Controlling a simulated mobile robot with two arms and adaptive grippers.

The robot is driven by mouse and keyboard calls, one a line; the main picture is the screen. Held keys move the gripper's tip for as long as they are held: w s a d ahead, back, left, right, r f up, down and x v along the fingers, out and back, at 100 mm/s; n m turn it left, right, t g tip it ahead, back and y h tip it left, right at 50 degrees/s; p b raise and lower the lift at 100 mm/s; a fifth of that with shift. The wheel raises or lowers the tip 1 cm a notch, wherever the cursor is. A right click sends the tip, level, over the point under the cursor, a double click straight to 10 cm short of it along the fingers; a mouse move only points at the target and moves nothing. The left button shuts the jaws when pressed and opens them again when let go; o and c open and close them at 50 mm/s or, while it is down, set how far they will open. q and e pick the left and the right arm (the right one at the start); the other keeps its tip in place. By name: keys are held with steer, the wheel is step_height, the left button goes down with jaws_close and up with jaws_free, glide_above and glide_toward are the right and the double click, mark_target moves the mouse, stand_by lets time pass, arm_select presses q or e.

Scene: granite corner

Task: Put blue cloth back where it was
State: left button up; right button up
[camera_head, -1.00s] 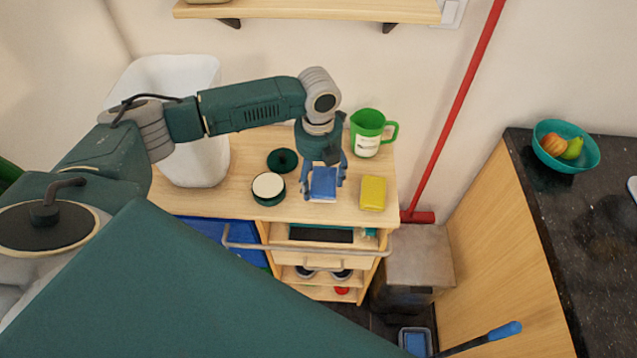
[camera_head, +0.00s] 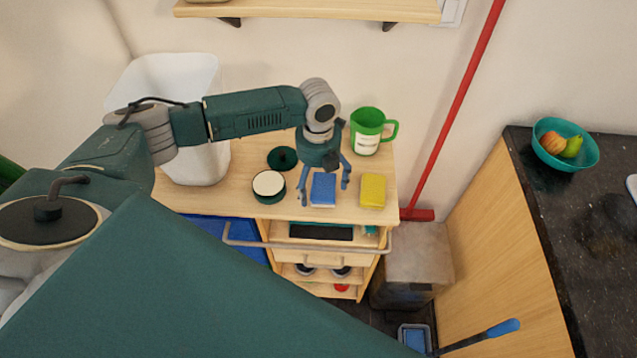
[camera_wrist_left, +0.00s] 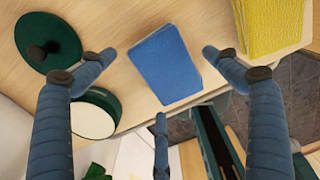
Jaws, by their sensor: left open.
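The blue cloth (camera_head: 323,189) is a small folded block lying on the wooden cart top (camera_head: 230,200), near its front edge. It also shows in the left wrist view (camera_wrist_left: 165,64), between and beyond the fingertips. My left gripper (camera_head: 325,189) is open above the cloth, with fingers spread to either side and apart from it. In the left wrist view my left gripper (camera_wrist_left: 160,60) holds nothing. My right gripper is not in view.
A yellow block (camera_head: 373,190) lies just right of the cloth. A round white-topped container (camera_head: 268,187) and its dark green lid (camera_head: 282,158) are to the left. A green mug (camera_head: 367,130) stands behind, a white bin (camera_head: 195,150) at the left. A rail (camera_head: 300,246) runs along the cart's front.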

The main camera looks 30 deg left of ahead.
mark_target(318, 186)
arm_select(q)
step_height(318, 186, up, 11)
steer(key=b, duration=0.2)
steer(key=shift+r, duration=0.1)
stand_by(0.4)
